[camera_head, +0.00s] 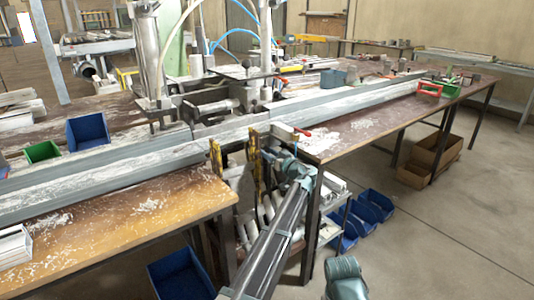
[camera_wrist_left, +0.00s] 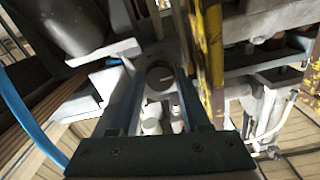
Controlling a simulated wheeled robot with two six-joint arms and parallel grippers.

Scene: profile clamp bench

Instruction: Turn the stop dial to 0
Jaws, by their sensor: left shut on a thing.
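The stop dial (camera_wrist_left: 160,76) is a round dark grey knob with a short pale mark on its face, at the upper middle of the left wrist view. My left gripper (camera_wrist_left: 160,84) has a finger on each side of the dial and is shut on it. In the head view my left gripper (camera_head: 283,152) reaches the front of the bench gap, beside yellow-edged posts. The dial is hidden there behind the gripper and wrist. I cannot read any scale or number around the dial.
A long metal profile rail (camera_head: 110,180) crosses the brown bench. Worn yellow posts (camera_wrist_left: 212,50) stand close right of the fingers. A red-handled lever (camera_head: 302,132) is near the bench corner.

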